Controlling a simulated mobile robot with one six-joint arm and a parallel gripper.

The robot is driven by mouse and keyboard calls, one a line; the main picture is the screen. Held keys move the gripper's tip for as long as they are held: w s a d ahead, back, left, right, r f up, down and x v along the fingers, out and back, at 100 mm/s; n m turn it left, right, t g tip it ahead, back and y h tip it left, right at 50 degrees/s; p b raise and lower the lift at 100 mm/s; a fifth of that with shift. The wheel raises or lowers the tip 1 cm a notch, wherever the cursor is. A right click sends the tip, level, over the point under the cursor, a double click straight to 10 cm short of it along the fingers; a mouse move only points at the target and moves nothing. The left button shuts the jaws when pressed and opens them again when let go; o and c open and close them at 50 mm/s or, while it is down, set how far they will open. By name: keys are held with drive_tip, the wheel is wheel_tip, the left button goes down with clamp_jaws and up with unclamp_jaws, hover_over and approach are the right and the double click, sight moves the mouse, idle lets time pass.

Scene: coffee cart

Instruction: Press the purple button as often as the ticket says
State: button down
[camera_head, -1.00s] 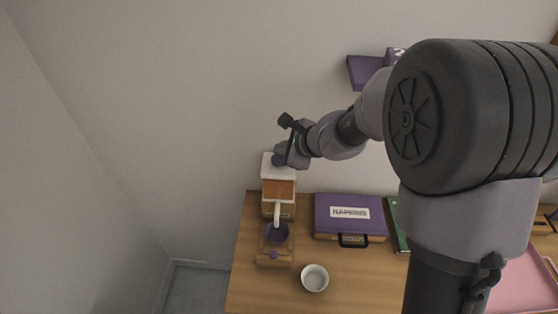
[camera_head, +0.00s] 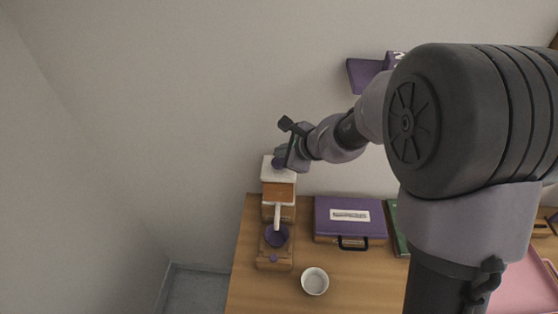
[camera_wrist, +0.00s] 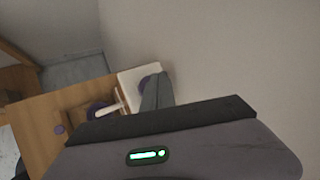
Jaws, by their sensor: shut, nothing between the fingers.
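A coffee machine (camera_head: 278,187) with a white top and an orange-brown front stands at the table's back left. A round purple button (camera_head: 277,163) sits on its white top, partly hidden by my gripper; it also shows in the wrist view (camera_wrist: 146,84). My gripper (camera_head: 282,156) is shut and empty, right at the button; I cannot tell whether it touches. In the wrist view its grey fingers (camera_wrist: 157,93) overlap the button. A smaller purple knob (camera_head: 273,258) is on the machine's wooden base. A purple block (camera_head: 394,59) with a white mark, unreadable here, is on the wall shelf; I cannot identify the ticket.
A purple cup-like part (camera_head: 276,236) sits on the machine's base. A white bowl (camera_head: 314,281) stands in front. A purple case (camera_head: 350,216) with a blurred label lies to the right, beside a green book (camera_head: 397,228). A pink tray (camera_head: 524,284) is far right.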

idle(0.8)
drive_tip(key=shift+f+b, duration=0.45)
drive_tip(key=shift+b, duration=0.15)
drive_tip(key=shift+f+b, duration=0.8)
drive_tip(key=shift+b, duration=0.05)
idle(0.6)
idle(0.3)
drive_tip(key=shift+r+p, duration=1)
drive_tip(key=shift+r, duration=0.25)
wheel_tip(320, 180, up, 5)
drive_tip(key=p, duration=0.4)
drive_tip(key=shift+r, duration=0.1)
idle(1.8)
